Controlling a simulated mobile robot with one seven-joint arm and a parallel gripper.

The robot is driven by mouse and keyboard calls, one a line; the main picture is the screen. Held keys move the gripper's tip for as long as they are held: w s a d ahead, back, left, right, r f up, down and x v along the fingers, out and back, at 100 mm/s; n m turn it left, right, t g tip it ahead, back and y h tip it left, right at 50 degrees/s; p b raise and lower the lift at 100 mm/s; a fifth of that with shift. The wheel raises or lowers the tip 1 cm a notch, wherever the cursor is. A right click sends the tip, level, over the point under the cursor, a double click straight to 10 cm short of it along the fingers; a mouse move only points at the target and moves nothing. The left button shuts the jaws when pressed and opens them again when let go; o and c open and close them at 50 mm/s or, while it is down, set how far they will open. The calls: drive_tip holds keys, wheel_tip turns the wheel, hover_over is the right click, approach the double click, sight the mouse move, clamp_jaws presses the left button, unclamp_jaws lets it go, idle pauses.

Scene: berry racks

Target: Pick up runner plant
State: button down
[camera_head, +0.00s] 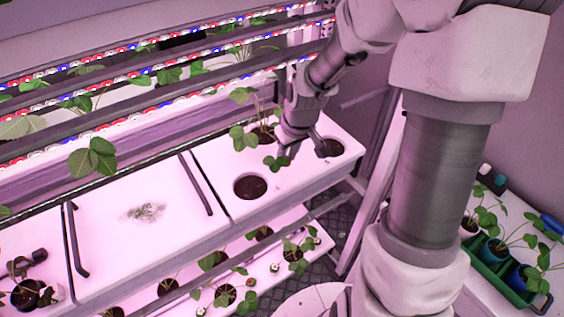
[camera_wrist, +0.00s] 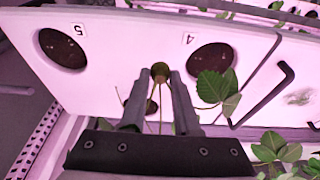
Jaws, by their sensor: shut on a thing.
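My gripper (camera_wrist: 160,82) is shut on a thin-stemmed runner plant (camera_wrist: 160,70) with a small brownish clump at the fingertips, seen in the wrist view. Thin stems run down between the fingers, and green leaves (camera_wrist: 215,90) show just right of them. In the head view my gripper (camera_head: 287,152) is over the white rack panel (camera_head: 298,190), with a green leaf (camera_head: 276,163) beside its fingertips. A larger leafy plant (camera_head: 243,138) stands at a hole just behind and left. The fingers hide part of the held plant and of one hole.
Soil-filled holes labelled 5 (camera_wrist: 62,47) and 4 (camera_wrist: 212,60) lie in the panel. A dark handle (camera_head: 195,184) rises left of the gripper. LED bars (camera_head: 150,85) run behind. A lower shelf holds plants (camera_head: 225,293). A green tray (camera_head: 490,272) with potted plants is at right.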

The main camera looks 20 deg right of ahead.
drive_tip(key=s+d+r, duration=0.5)
drive_tip(key=d+r, duration=0.1)
drive_tip(key=d, duration=0.3)
drive_tip(key=shift+s, duration=0.15)
drive_tip(key=shift+r, duration=0.1)
drive_tip(key=c, duration=1.3)
unclamp_jaws()
clamp_jaws()
